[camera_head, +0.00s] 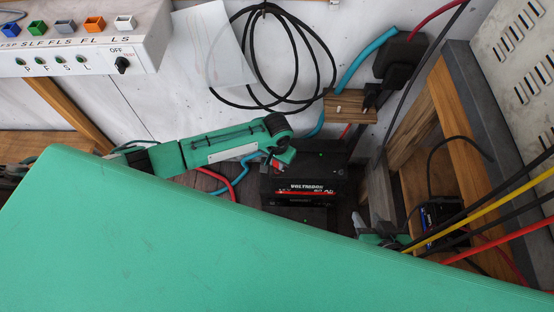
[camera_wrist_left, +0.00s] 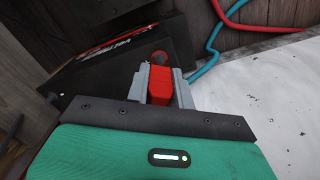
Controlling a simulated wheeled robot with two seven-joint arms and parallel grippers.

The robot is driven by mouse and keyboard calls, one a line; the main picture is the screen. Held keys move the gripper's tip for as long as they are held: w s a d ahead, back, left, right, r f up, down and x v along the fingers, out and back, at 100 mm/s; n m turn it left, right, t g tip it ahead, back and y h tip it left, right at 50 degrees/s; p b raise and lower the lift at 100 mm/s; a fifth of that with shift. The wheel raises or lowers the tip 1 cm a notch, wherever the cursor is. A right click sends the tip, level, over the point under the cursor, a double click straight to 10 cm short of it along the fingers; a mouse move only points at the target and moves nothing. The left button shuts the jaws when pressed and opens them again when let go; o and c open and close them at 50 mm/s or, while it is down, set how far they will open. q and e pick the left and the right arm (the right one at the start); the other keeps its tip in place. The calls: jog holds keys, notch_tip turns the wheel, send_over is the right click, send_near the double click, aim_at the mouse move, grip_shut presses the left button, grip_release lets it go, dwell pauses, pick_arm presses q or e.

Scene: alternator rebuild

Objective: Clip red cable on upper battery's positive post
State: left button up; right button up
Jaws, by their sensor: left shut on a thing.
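The upper battery (camera_head: 303,187) is black with a red stripe and white lettering. It also shows in the left wrist view (camera_wrist_left: 118,58), tilted in the picture. My left gripper (camera_head: 281,158) is over its top left part. In the left wrist view my left gripper (camera_wrist_left: 159,88) is shut on the red clip (camera_wrist_left: 160,86). A round dark-red post (camera_wrist_left: 159,58) shows just beyond the clip's tip; I cannot tell whether they touch. The red cable (camera_head: 228,184) curves left of the battery. My right gripper (camera_head: 384,222) is lower right, partly hidden; its opening is unclear.
Another black battery (camera_head: 305,215) is below the upper one. A blue cable (camera_head: 217,190) runs beside the red one. A wooden block (camera_head: 350,107) and a black connector (camera_head: 398,58) are above right. Yellow, red and black cables cross at right. A large green surface covers the foreground.

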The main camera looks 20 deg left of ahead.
pick_arm(q)
jog(key=shift+f, duration=0.35)
jog(key=o, duration=0.8)
